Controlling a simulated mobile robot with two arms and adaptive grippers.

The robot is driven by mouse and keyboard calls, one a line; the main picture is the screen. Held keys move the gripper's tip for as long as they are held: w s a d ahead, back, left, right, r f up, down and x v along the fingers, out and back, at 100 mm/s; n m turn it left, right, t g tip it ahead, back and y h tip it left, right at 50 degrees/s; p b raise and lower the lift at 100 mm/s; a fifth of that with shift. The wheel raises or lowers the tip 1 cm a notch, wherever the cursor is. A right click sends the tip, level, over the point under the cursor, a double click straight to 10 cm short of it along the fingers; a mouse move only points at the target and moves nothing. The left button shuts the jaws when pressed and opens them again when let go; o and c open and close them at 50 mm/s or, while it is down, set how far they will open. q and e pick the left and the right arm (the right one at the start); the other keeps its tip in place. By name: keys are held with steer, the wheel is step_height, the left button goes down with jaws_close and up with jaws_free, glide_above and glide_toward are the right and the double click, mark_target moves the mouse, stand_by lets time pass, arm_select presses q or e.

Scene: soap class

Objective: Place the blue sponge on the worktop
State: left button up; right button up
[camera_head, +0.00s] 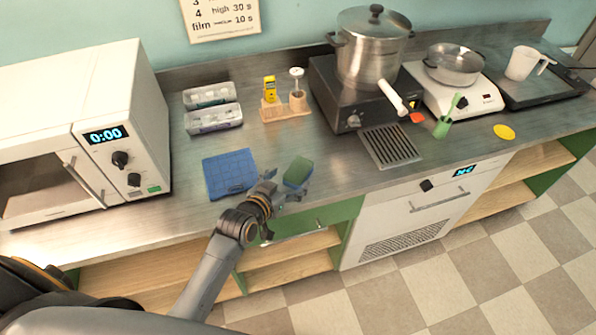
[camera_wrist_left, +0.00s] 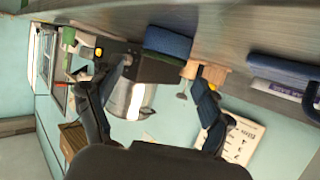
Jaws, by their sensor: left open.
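The blue sponge (camera_head: 298,172), with a green top face, appears to rest on the steel worktop (camera_head: 330,190) near its front edge, right of a blue gridded mat (camera_head: 228,188). In the left wrist view the sponge (camera_wrist_left: 168,41) lies against the worktop surface, which fills the top of that tilted picture. My left gripper (camera_head: 286,190) is at the front edge of the worktop, just in front of the sponge. Its fingers (camera_wrist_left: 150,100) are spread wide with nothing held between them; the sponge appears apart from them. My right gripper is in neither view.
A white microwave (camera_head: 120,130) stands at the left. Behind are two small trays (camera_head: 212,118), a wooden holder (camera_head: 288,110), and a steel pot (camera_head: 372,50) on a black hob.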

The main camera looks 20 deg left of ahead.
mark_target(298, 171)
arm_select(q)
steer(key=shift+w+d+f, duration=0.25)
steer(key=shift+w+d, duration=0.05)
steer(key=shift+w, duration=0.5)
steer(key=shift+w+f, duration=0.15)
steer(key=shift+w, duration=0.15)
steer(key=p+x, duration=0.1)
steer(key=x, duration=0.2)
steer(key=shift+w+a, duration=0.1)
steer(key=shift+w+f, duration=0.2)
steer(key=shift+w, duration=0.15)
steer(key=shift+w+f, duration=0.1)
steer(key=shift+w, duration=0.05)
steer(key=c, duration=0.7)
steer(key=shift+c, duration=0.8)
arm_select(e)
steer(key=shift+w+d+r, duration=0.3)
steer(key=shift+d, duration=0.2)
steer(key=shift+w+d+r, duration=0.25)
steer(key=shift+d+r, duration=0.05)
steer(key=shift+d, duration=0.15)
